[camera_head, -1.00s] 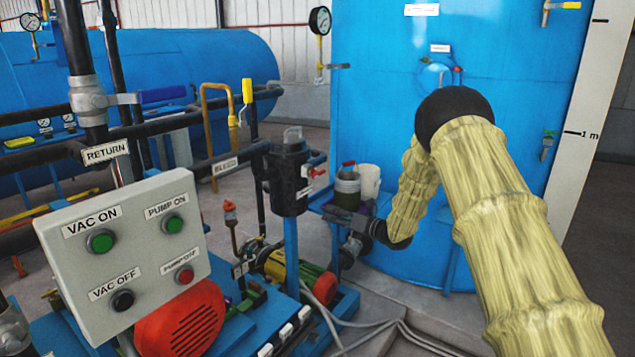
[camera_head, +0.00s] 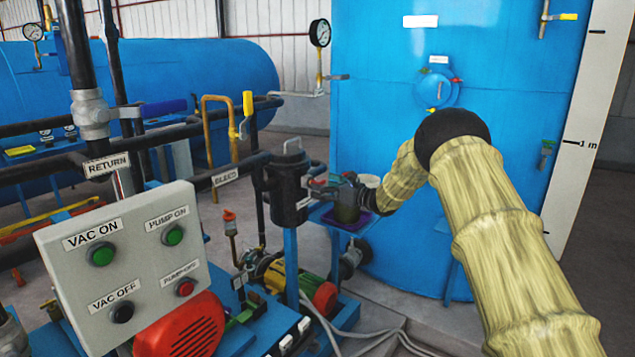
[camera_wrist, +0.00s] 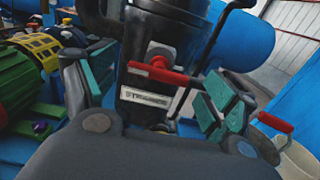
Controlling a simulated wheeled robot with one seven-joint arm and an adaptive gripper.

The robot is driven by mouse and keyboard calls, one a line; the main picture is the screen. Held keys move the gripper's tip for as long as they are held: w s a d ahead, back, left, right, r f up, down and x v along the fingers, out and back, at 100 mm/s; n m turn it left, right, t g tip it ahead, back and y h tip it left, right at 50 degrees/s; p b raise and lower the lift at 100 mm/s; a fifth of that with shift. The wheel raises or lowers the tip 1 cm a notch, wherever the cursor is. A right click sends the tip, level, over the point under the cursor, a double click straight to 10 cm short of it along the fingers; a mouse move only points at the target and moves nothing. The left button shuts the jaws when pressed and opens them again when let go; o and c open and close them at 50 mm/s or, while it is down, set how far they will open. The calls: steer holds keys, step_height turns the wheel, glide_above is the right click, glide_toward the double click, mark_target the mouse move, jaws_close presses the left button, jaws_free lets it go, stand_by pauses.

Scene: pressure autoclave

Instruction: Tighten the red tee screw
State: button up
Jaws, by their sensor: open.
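The red tee screw (camera_wrist: 172,75) sticks out from the side of the black strainer canister (camera_wrist: 143,45), above its white label. Its crossbar lies nearly level with a slight tilt. In the head view, the canister (camera_head: 284,205) stands on a blue post, and red of the tee (camera_head: 317,182) shows at its right side. My gripper (camera_wrist: 160,92) is open, with teal pads left and right of the tee. The crossbar lies between the fingers, and I see no grip on it. In the head view, my gripper (camera_head: 333,186) is beside the canister, partly unclear against the background.
A control panel (camera_head: 125,260) stands at front left. A tall blue tank (camera_head: 470,60) stands behind my arm. Another red handle (camera_wrist: 275,122) is right of my right finger. Pipes and a pump crowd the left.

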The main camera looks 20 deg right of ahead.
steer(key=shift+p+x, duration=0.3)
steer(key=shift+x, duration=1.25)
steer(key=shift+c, duration=0.4)
steer(key=c, duration=0.9)
